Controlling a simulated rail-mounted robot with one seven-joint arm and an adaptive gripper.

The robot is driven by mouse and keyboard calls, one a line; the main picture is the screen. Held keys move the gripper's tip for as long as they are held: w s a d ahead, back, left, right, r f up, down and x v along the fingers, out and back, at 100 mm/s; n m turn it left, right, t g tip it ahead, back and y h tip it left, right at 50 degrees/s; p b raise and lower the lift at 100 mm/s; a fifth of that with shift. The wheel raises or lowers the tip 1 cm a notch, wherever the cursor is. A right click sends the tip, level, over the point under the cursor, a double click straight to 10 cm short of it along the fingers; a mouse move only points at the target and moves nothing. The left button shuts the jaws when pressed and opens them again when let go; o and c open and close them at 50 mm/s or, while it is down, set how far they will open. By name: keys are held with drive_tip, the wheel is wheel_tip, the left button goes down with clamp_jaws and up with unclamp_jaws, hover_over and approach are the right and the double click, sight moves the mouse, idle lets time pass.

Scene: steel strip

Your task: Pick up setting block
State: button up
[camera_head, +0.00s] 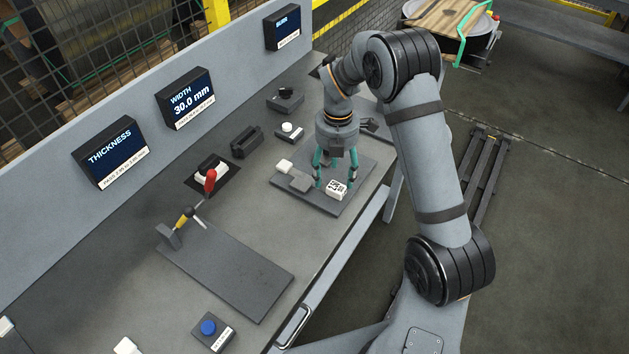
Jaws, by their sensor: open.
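A small white block with black markings (337,190), which looks like the setting block, lies on a dark grey plate (350,208) on the bench. My gripper (334,183) points down over the plate with its teal fingers spread. The fingertips are close around the block, one on its left and one on its right. I cannot tell whether they touch it. The markings are too small to read.
A grey block (300,181) and a small white piece (285,167) sit left of my gripper on the plate. A red-handled clamp (210,181), a black holder (246,141) and a blue button (209,327) stand on the bench. The width display (190,98) reads 30.0 mm.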

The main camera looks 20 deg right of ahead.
sight(337, 186)
drive_tip(key=f+p, duration=0.1)
drive_tip(key=f, duration=0.1)
drive_tip(key=d+f+p, duration=0.1)
drive_tip(key=f, duration=0.1)
drive_tip(key=shift+s+f, duration=0.1)
drive_tip(key=shift+f, duration=0.25)
drive_tip(key=shift+a+f, duration=0.1)
drive_tip(key=shift+f, duration=0.25)
drive_tip(key=shift+c, duration=1.4)
drive_tip(key=c, duration=1.1)
drive_tip(key=shift+c, duration=0.6)
